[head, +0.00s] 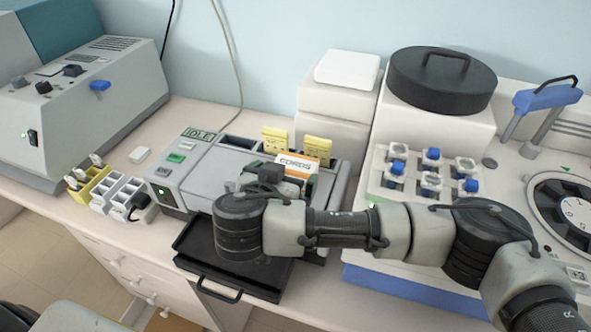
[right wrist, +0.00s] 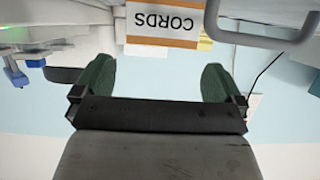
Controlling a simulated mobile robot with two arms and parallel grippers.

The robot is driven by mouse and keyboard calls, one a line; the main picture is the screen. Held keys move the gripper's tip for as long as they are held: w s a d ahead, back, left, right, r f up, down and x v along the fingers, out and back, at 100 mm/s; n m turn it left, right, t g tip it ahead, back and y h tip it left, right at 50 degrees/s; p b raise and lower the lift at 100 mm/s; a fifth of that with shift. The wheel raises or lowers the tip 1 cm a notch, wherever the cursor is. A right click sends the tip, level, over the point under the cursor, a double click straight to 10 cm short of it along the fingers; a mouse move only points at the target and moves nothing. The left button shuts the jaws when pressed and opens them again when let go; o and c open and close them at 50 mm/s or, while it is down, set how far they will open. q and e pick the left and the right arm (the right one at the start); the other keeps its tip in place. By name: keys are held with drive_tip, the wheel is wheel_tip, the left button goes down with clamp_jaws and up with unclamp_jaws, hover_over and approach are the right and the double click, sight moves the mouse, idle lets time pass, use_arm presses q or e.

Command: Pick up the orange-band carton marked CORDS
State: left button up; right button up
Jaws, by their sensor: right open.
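The white carton marked CORDS (head: 297,162), with orange bands, stands on the grey staining machine in the head view, just behind my right gripper. My forearm and wrist hide its lower part. In the right wrist view the carton (right wrist: 165,22) appears upside down at the top, beyond and between the fingertips. My right gripper (right wrist: 158,85) is open, its two green-padded fingers apart and nothing between them. The carton looks clear of both fingers. My left gripper is not in view.
Two yellow cards or cartons (head: 318,150) stand close by the carton. A black tray (head: 195,243) juts out in front of the machine. Small yellow and white holders (head: 92,187) sit at left.

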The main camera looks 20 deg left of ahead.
sight(294, 166)
drive_tip(key=shift+w, duration=0.4)
drive_tip(key=p+x, duration=0.2)
drive_tip(key=x, duration=0.2)
drive_tip(key=shift+w+f+p, duration=0.1)
drive_tip(key=shift+w+p, duration=0.05)
drive_tip(key=shift+p, duration=0.25)
drive_tip(key=shift+w+f, duration=0.3)
drive_tip(key=shift+w, duration=0.1)
drive_tip(key=c, duration=0.6)
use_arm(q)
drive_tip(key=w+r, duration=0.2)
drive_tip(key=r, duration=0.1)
use_arm(e)
drive_tip(key=shift+c, duration=0.2)
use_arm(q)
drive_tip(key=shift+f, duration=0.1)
use_arm(e)
drive_tip(key=shift+r, duration=0.15)
